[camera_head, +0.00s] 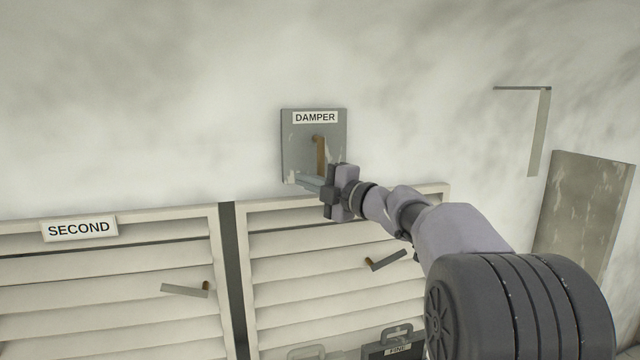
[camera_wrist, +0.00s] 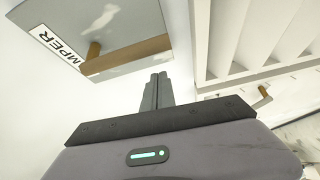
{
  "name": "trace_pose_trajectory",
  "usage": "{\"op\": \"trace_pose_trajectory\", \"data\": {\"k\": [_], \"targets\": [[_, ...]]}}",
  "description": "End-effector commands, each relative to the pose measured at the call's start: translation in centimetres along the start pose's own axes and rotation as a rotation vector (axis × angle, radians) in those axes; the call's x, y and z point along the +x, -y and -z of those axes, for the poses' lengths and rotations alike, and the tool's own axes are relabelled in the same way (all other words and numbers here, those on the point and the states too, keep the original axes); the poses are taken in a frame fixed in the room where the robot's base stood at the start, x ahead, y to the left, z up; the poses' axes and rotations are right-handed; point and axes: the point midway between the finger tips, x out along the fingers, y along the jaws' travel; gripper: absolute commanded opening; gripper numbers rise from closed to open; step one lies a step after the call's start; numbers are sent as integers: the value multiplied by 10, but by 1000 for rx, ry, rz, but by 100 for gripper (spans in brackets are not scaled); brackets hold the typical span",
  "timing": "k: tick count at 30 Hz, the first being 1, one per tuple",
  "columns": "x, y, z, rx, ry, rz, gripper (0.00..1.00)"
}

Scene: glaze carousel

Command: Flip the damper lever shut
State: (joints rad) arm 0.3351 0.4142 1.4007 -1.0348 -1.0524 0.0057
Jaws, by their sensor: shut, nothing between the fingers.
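The grey damper plate (camera_head: 297,150) with its DAMPER label is on the pale wall in the middle of the head view; it also shows at the upper left of the wrist view (camera_wrist: 135,20). Its brown lever (camera_head: 320,155) hangs down from a pivot under the label; in the wrist view the lever (camera_wrist: 125,57) runs along the plate. My gripper (camera_head: 300,181) is shut and empty, its fingers at the plate's lower edge near the lever's lower end. The fingers (camera_wrist: 158,82) show beside the lever in the wrist view; I cannot tell whether they touch it.
Two slatted shutter doors stand below, the left one with a SECOND sign (camera_head: 79,228). Their handles (camera_head: 186,290) (camera_head: 387,261) stick out. A dark case marked FINE (camera_head: 393,349) is low down. A grey panel (camera_head: 585,215) and an angled bracket (camera_head: 540,130) are at right.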

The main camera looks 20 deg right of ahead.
Motion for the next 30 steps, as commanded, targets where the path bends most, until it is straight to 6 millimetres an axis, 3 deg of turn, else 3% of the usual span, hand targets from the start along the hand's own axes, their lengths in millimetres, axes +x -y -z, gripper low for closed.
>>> {"op": "trace_pose_trajectory", "data": {"k": [6,12,18,30], "targets": [[-50,0,1,-2,3,-2,0],[-86,-3,1,-2,2,-1,0],[-98,-4,2,-2,0,-1,0],[-98,-4,2,1,2,-3,0]]}}
